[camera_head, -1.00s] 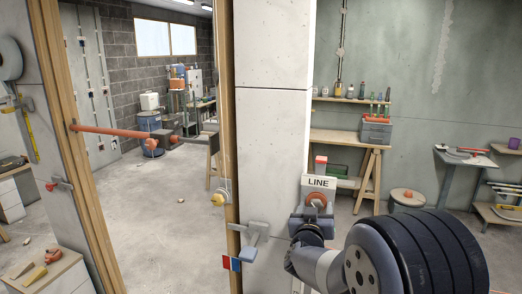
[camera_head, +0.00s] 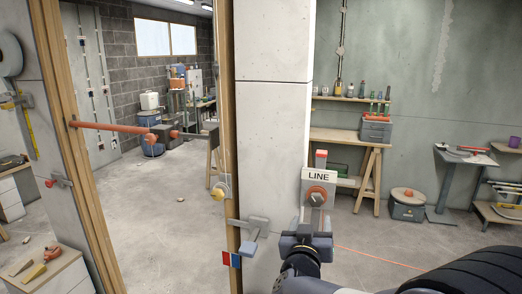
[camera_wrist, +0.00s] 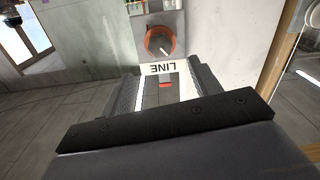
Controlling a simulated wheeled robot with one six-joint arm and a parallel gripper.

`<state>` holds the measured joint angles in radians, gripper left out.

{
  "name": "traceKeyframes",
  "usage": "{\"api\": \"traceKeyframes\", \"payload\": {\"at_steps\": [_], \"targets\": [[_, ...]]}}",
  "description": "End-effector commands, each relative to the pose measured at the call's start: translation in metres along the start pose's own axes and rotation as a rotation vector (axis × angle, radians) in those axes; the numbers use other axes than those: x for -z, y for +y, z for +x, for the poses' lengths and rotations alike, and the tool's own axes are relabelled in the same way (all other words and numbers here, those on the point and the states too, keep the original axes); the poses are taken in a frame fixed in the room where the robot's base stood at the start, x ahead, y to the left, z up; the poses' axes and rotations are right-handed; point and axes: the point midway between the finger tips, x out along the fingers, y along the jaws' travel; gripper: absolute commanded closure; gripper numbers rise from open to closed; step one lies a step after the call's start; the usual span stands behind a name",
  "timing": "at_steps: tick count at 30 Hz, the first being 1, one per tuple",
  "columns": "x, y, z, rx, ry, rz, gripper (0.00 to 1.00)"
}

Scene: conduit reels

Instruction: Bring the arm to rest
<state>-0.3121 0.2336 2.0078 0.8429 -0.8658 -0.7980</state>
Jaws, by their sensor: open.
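My gripper (camera_head: 306,240) is in front of and just below the grey LINE box (camera_head: 330,205) on the pale pillar. The wrist view shows the box upside down, with the dial (camera_wrist: 160,41) beyond the fingertips. The gripper looks clear of the box, though the exact gap is hard to judge. My arm runs off at the lower right.
A grey lever bracket (camera_head: 250,232) with a red-blue tag sticks out left of the box. An orange bar (camera_head: 110,127) reaches across the doorway at left. A workbench (camera_head: 345,138) and a lidded bin (camera_head: 407,204) stand behind at right. The floor between is largely clear.

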Motion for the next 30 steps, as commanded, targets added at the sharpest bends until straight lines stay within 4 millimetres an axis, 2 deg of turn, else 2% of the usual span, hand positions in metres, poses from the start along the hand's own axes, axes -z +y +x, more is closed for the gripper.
{"api": "traceKeyframes", "payload": {"at_steps": [1,3,16,30], "targets": [[0.0,0.002,0.013,-0.007,-0.004,-0.002,0.41],[0.001,0.002,0.026,-0.007,-0.004,-0.002,0.41],[0.002,0.002,0.102,-0.005,-0.002,-0.001,0.41],[-0.002,0.0,0.099,-0.002,0.012,0.467,0.41]]}}
